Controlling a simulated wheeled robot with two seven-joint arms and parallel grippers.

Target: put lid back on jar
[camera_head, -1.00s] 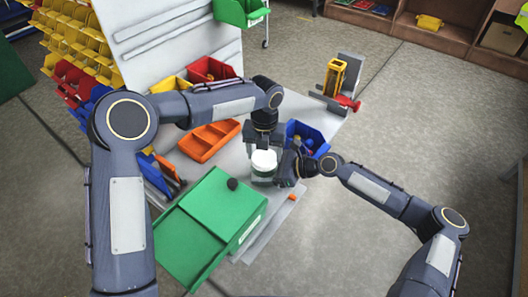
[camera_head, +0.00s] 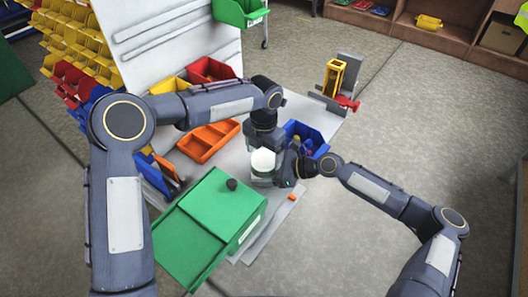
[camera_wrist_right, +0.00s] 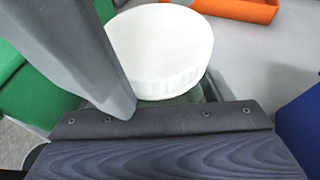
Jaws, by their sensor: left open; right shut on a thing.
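A round white lid (camera_head: 264,160) sits level on top of a clear greenish jar (camera_head: 262,179) on the grey worktop. The lid fills the upper middle of the right wrist view (camera_wrist_right: 160,50), with a little of the jar's glass under its rim. I cannot tell how tightly it sits. My right gripper (camera_head: 279,171) comes in from the right and is shut on the jar, below the lid. My left gripper (camera_head: 264,145) is open, pointing down right at the lid from behind. Its fingers partly hide the jar and lid, and any contact is unclear.
A green box (camera_head: 215,205) with a dark knob stands in front, left of the jar. An orange divided tray (camera_head: 208,141) lies behind left, and a blue bin (camera_head: 310,137) behind right. A small orange piece (camera_head: 292,197) lies near the worktop's front right edge.

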